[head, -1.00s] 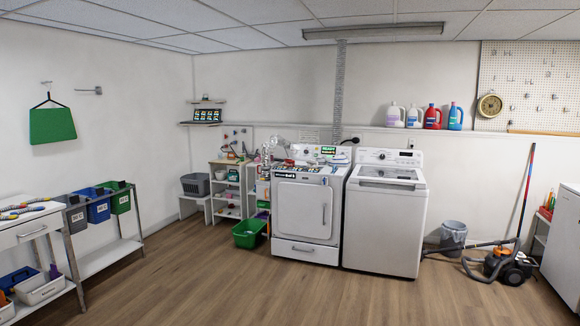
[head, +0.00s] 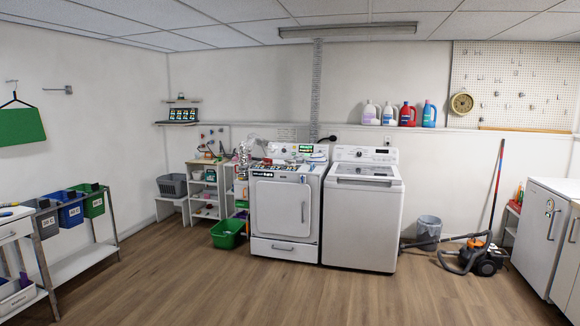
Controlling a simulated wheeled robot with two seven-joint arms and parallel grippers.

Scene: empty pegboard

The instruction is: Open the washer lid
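The washer (head: 362,225) is a white top-loading machine against the back wall, right of centre in the head view. Its lid (head: 364,171) on top, with a dark glass-like panel, looks closed. A control panel with a dial stands behind the lid. Neither of my grippers shows in this view, and the washer is some distance away across the floor.
A white front-door dryer (head: 283,208) stands left of the washer, with items on top. A green basket (head: 228,233) sits on the floor beside it. A grey bin (head: 428,231) and a vacuum cleaner (head: 484,260) stand right of the washer. The wooden floor (head: 300,292) in front is clear.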

